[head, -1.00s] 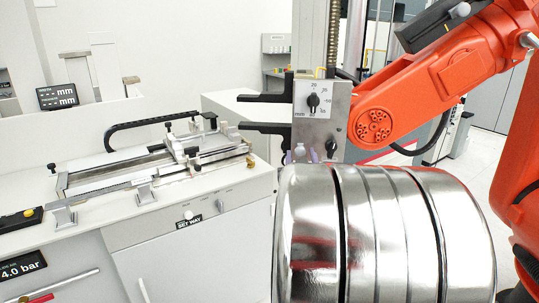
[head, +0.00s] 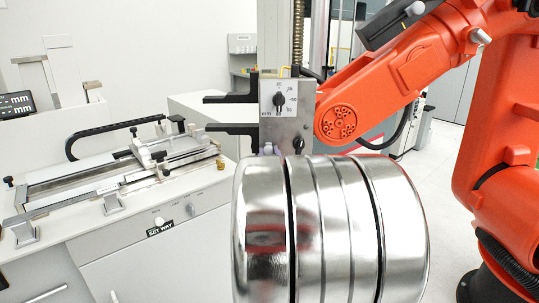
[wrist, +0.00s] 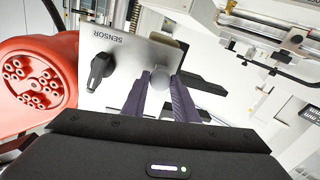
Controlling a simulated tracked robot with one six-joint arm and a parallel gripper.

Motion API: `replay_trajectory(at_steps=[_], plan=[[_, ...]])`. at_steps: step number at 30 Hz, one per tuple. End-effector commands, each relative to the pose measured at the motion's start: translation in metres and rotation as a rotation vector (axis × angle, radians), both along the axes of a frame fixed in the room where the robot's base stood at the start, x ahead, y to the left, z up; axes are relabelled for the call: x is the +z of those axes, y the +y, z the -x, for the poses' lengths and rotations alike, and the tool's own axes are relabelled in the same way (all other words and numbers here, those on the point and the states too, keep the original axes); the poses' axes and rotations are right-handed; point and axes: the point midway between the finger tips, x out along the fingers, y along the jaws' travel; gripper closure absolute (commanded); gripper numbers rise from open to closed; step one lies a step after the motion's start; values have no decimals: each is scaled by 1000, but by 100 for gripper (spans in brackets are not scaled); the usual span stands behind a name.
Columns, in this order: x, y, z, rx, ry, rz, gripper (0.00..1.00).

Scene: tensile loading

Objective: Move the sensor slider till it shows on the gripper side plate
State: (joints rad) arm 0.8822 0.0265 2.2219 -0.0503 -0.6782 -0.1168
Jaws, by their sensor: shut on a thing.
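The sensor slider is a grey metal plate (head: 277,130) on the upright column in the head view, with a scale, black knobs and two black arms reaching left. In the wrist view the plate, lettered SENSOR (wrist: 122,55), fills the upper middle. My gripper (wrist: 160,90) has its two purple fingers shut on a round grey knob (wrist: 158,77) on that plate. The rest of the gripper is hidden there.
A white bench (head: 75,235) with a metal rail fixture (head: 118,170) and a black curved cable guide (head: 110,135) stands at the left. A threaded spindle (head: 298,30) rises above the plate. A white cabinet (head: 205,105) stands behind. Open floor shows at the right.

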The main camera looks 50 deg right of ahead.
Motion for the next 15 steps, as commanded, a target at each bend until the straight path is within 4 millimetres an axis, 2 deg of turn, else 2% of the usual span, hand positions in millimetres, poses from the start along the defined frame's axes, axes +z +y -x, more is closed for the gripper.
replay_trajectory(at_steps=[4, 11, 15], plan=[[0, 1, -1, 2, 1, 0, 100], [0, 1, -1, 2, 1, 0, 100], [8, 1, -1, 2, 0, 3, 100]])
